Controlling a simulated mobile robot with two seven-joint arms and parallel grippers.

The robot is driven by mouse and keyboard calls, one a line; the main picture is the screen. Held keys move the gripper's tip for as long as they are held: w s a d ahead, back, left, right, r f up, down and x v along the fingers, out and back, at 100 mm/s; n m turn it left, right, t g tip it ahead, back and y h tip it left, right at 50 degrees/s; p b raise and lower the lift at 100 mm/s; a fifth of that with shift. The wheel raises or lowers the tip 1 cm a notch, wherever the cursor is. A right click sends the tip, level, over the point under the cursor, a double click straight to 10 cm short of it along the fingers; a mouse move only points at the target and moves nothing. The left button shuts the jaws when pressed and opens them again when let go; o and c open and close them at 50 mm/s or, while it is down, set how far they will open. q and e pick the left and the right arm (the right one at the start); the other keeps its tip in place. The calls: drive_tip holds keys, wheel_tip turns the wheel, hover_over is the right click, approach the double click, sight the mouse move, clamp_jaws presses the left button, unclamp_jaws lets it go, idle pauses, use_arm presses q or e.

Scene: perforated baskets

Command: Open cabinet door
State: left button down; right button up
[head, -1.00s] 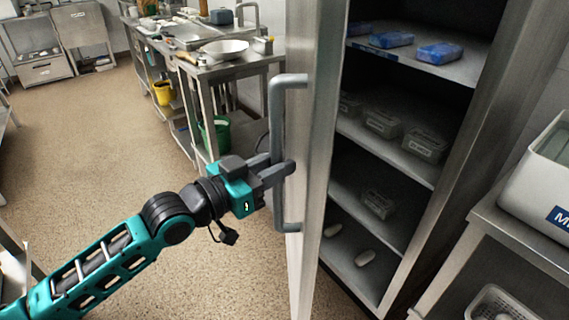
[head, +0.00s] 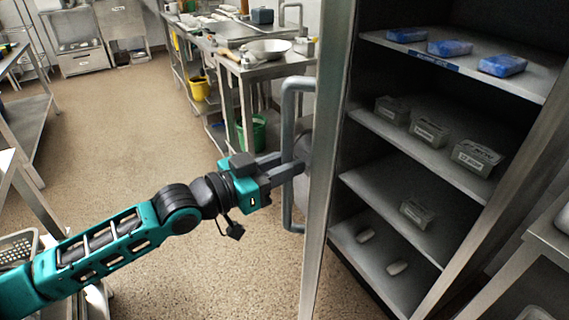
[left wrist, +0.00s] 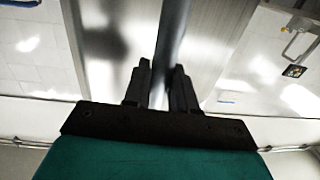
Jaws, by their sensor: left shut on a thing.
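The cabinet door (head: 327,160) stands open, seen nearly edge-on in the head view, with its bar handle (head: 287,150) on its left face. My left gripper (head: 287,168) is shut on the upright part of the handle. In the left wrist view, the handle bar (left wrist: 172,40) runs down between the two fingers of the gripper (left wrist: 163,88). The cabinet (head: 372,190) is open to the right of the door, its shelves showing. My right gripper is not in view.
Blue packs (head: 449,48) lie on the top shelf and grey boxes (head: 428,132) on shelves below. A steel table (head: 262,70) with a bowl stands behind the door. A rack (head: 540,240) stands at the right. The floor (head: 110,150) at left is mostly clear.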

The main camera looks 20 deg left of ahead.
use_arm(q)
drive_tip(key=shift+w+a+r, duration=0.25)
drive_tip(key=shift+r, duration=0.05)
drive_tip(key=c, duration=1.3)
unclamp_jaws()
drive_tip(key=shift+w, duration=0.1)
drive_tip(key=shift+o, duration=1.3)
drive_tip(key=shift+f, duration=0.15)
drive_tip(key=shift+d, duration=0.1)
drive_tip(key=shift+f, duration=0.1)
drive_tip(key=p+v, duration=0.1)
drive_tip(key=v, duration=1.2)
